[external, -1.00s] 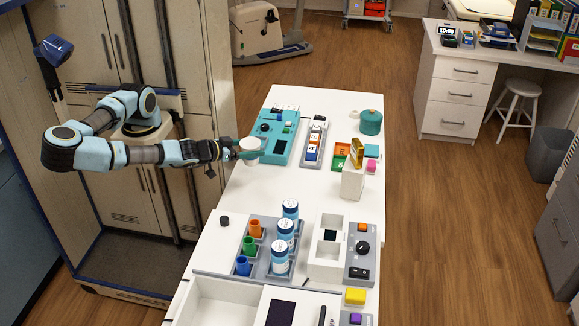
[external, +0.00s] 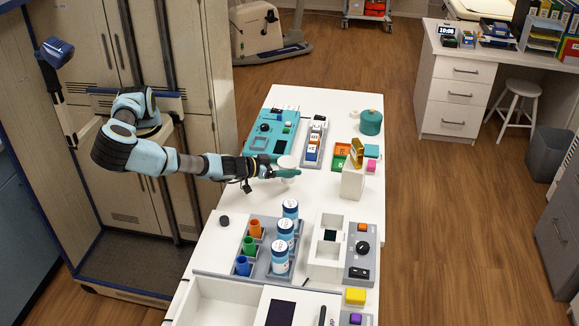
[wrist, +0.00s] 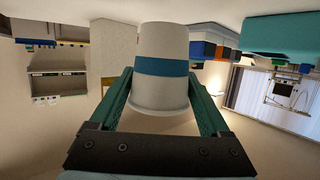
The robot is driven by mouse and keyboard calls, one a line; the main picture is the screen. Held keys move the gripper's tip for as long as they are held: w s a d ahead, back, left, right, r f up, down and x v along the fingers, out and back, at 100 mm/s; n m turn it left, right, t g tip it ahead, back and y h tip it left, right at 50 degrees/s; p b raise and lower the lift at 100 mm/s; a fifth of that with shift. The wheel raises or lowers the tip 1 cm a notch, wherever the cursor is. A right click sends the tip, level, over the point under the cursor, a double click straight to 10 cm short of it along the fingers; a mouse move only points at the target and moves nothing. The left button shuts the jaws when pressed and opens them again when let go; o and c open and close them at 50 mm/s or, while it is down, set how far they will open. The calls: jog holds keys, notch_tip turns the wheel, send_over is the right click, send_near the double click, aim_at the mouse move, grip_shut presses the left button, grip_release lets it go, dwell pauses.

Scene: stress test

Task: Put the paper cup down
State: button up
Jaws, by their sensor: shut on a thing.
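The paper cup (external: 288,163) is white, and the wrist view shows a blue band around it (wrist: 162,68). My gripper (external: 284,168) reaches over the white table (external: 235,205) from the left. Its two green fingers hold the cup's sides, and in the wrist view the gripper (wrist: 160,82) is shut on it. The wrist picture looks upside down, with the cup's wide rim low in it, so the cup seems upright. Its base is close to the tabletop; I cannot tell whether it touches.
A white block (external: 352,183) stands to the right of the cup. A teal device (external: 272,140) and a grey tray of small blocks (external: 314,142) lie behind. Several blue-white canisters (external: 285,232) stand in front. Bare table lies between the cup and the canisters.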

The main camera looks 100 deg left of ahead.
jog(key=shift+f, duration=1.65)
jog(key=shift+f, duration=0.1)
jog(key=o, duration=1.1)
jog(key=shift+o, duration=0.2)
jog(key=shift+r+p, duration=0.25)
jog(key=shift+p, duration=0.1)
jog(key=b+v, duration=0.3)
jog(key=v, duration=0.9)
jog(key=shift+f, duration=0.1)
